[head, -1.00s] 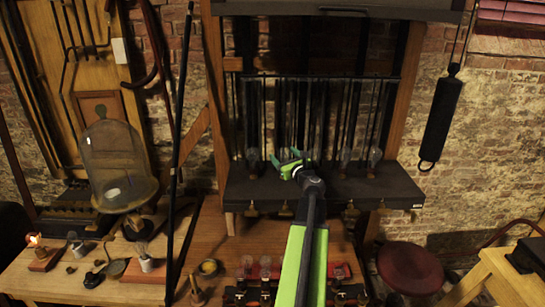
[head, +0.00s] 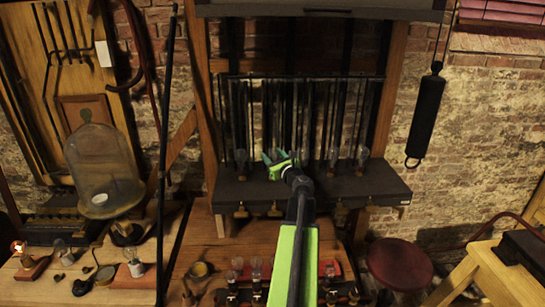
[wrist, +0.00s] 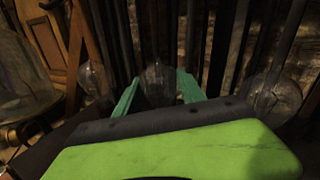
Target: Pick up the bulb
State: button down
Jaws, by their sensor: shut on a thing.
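A clear glass bulb (wrist: 158,84) stands between the two green fingers of my gripper (wrist: 158,92) in the wrist view. My gripper is shut on this bulb, which looks upright. In the head view my gripper (head: 275,158) is over the left half of the dark shelf (head: 345,190), and the held bulb is hard to make out there. Other clear bulbs stand along the shelf, one to the left (head: 240,157) and others to the right (head: 361,154). In the wrist view, bulbs also show at left (wrist: 93,78) and right (wrist: 272,95), clear of the fingers.
Thin dark rods (head: 300,105) hang close behind the bulbs. A wooden post (head: 195,75) and a black pole (head: 167,120) stand to the left. A glass bell jar (head: 100,165) is farther left. A red stool (head: 400,265) stands at lower right.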

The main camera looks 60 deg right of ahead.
aim_at(274, 150)
jog(key=r+p, duration=0.3)
jog(key=s+r+p, duration=0.1)
jog(key=r+p, duration=0.1)
jog(key=shift+a+r, duration=0.1)
jog(key=shift+r, duration=0.05)
jog(key=s+a+r+p, duration=0.1)
jog(key=s+r+p, duration=0.4)
jog(key=s, duration=0.5)
jog(key=shift+s+a+r+p, duration=0.2)
jog(key=shift+s+r+p, duration=0.1)
jog(key=shift+p, duration=0.05)
